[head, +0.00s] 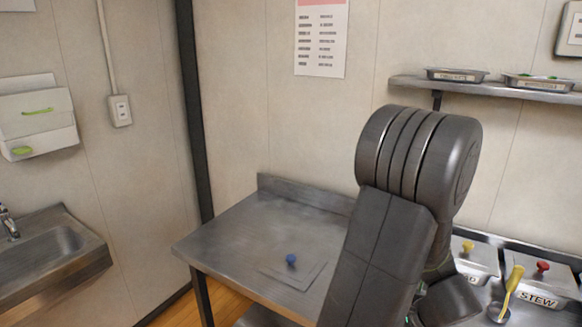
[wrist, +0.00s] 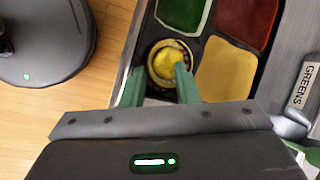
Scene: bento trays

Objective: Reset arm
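My arm (head: 385,240) rises through the right half of the head view, and its gripper cannot be made out there. In the wrist view my gripper (wrist: 158,74) has two green fingers standing apart. A round cup (wrist: 152,76) with yellow contents shows beyond and between the fingertips, in the corner of a dark bento tray (wrist: 199,48). The right finger overlaps the cup in the picture. Whether it touches the cup cannot be told. Other tray compartments hold flat green, red and yellow-tan fills.
Right of my arm stand labelled pans, one reading STEW (head: 540,297), with a yellow-handled utensil (head: 511,285). A GREENS label (wrist: 304,85) shows at right. A sink (head: 55,245) is at left.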

